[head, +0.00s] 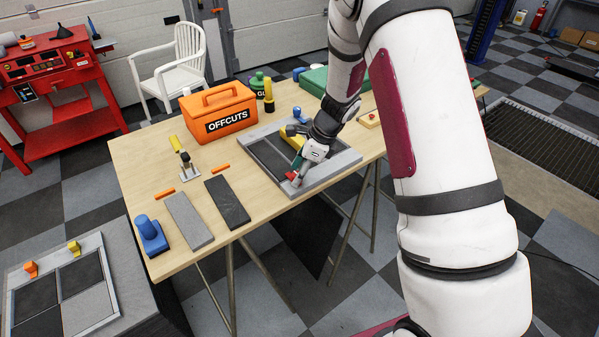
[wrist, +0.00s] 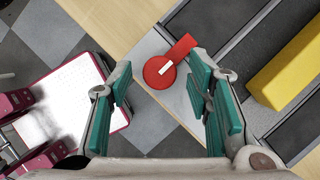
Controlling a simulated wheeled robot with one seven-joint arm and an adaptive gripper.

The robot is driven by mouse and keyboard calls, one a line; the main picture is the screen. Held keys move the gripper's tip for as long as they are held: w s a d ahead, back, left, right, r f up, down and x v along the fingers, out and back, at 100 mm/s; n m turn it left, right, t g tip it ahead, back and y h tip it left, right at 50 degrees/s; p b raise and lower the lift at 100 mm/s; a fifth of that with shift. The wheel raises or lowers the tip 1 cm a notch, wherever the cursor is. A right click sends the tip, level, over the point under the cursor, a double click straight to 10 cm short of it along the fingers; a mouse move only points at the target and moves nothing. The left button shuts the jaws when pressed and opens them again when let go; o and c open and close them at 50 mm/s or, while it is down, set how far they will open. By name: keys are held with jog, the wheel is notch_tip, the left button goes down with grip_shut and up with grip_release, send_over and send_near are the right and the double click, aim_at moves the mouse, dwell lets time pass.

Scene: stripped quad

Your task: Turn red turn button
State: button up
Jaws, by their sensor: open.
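The red turn button (wrist: 160,71) shows in the wrist view as a round red disc with a short red arm pointing up and right and a white mark on it. It sits on the grey frame (wrist: 150,48) near its edge. In the head view only a bit of the red turn button (head: 292,176) shows beside my gripper. My gripper (wrist: 160,93) is open and empty, with its teal finger pads to either side of the button in the wrist view. I cannot tell whether the right finger touches the button's arm.
A yellow block (wrist: 289,75) lies on the dark panel right of the button. An orange OFFCUTS box (head: 219,112) stands on the table behind and left. Grey (head: 189,221) and dark (head: 227,201) slabs and a blue knob piece (head: 150,236) lie at the left.

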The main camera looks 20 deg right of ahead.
jog(key=shift+a+f, duration=0.1)
jog(key=shift+f, duration=0.15)
grip_shut()
